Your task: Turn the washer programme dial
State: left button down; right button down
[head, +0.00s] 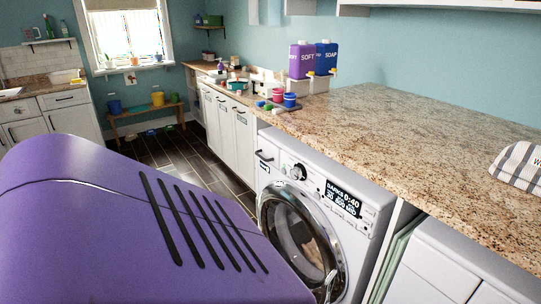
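The washer (374,224) is a white front-loader under the granite counter, seen at an angle right of centre. Its programme dial (299,172) is a round knob on the upper front panel, left of the display. The dark display (343,199) shows "DARKS" and "0:40" in light letters. The round glass door (300,236) appears shut, and its lower left part is cut off from view. The way the dial points is too small to tell. Neither gripper is in view, and nothing is seen touching the dial.
The granite counter (390,139) overhangs the washer. Purple "SOFT" (301,61) and blue "SOAP" (326,57) containers stand at its back, near small coloured tubs (278,96). A striped bag (519,165) lies at right. Dark floor (172,152) is open beyond. The lower left is blocked.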

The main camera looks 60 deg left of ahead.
aim_at(299, 172)
jog(key=k+u, duration=0.2)
jog(key=u, duration=1.45)
